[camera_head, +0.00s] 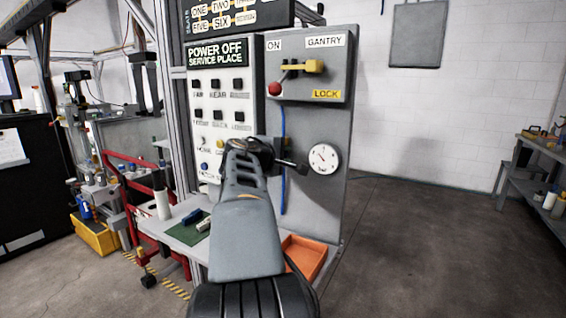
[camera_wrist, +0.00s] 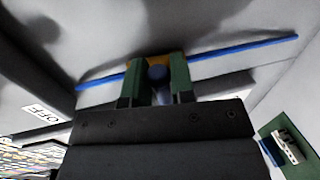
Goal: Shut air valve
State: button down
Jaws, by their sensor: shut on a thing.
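The air valve (camera_wrist: 157,72) shows in the wrist view as a blue rounded part in front of a yellow-orange body, on a thin blue air line (camera_wrist: 240,46). My gripper (camera_wrist: 158,80) has its two green fingers on either side of the blue part and is shut on it. In the head view my arm reaches to the grey panel (camera_head: 322,225), left of a round white gauge (camera_head: 323,158). There the arm and wrist hide the valve and the fingertips. An OFF label (camera_wrist: 45,113) shows at the left in the wrist view. The handle's exact angle cannot be told.
Above the valve area is a gantry lock box with a yellow lever (camera_head: 310,66) and a red knob (camera_head: 274,89). A button panel (camera_head: 219,105) stands to the left. An orange tray (camera_head: 306,254) sits below. The floor at right is clear.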

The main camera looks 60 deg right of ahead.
jog(key=shift+f+m, duration=0.1)
jog(key=shift+m, duration=0.2)
dwell(0.4)
jog(key=c, duration=1.1)
grip_release()
jog(key=a+r, duration=0.2)
jog(key=a, duration=1.1)
jog(key=shift+a+r+b, duration=0.3)
jog(key=shift+r, duration=0.05)
jog(key=shift+w, duration=0.1)
